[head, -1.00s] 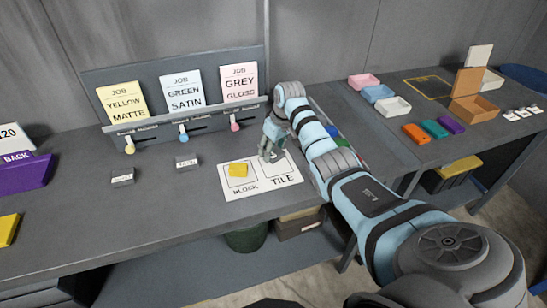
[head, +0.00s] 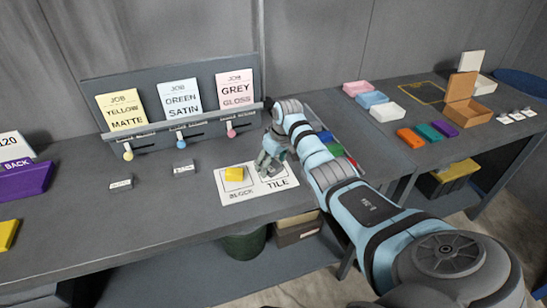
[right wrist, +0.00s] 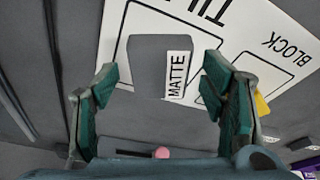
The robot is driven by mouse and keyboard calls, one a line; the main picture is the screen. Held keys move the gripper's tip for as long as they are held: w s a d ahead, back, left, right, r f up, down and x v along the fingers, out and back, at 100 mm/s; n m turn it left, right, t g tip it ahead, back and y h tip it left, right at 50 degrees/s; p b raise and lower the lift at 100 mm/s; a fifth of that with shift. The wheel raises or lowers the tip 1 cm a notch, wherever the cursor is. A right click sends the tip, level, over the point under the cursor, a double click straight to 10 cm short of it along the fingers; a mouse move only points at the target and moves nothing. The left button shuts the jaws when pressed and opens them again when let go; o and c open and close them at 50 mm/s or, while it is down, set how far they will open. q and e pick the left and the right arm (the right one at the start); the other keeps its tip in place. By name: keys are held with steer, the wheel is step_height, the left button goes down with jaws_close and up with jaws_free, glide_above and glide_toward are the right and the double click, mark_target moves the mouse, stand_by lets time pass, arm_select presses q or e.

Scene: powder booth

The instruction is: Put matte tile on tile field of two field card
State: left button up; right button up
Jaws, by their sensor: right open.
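The two field card (head: 241,199) lies on the bench, with its field marked BLOCK on the left and its field marked TILE on the right. The grey matte tile (right wrist: 148,75), with a white MATTE label, is at the tile field in the right wrist view. Its near end blends with the grey background. My right gripper (head: 266,166) is low over the tile field. Its fingers (right wrist: 160,100) are open on either side of the tile, with gaps. In the head view the gripper hides the tile. My left gripper is not in view.
A yellow block (head: 233,174) sits on the block field, close to my right gripper. Two grey labelled tiles (head: 121,183) (head: 184,168) lie left of the card. A rack with job cards (head: 181,99) stands behind. Trays (head: 390,110) and coloured blocks (head: 428,131) are at right.

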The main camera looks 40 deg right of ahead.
steer(key=p+v, duration=0.2)
steer(key=v, duration=1)
steer(key=shift+w, duration=0.15)
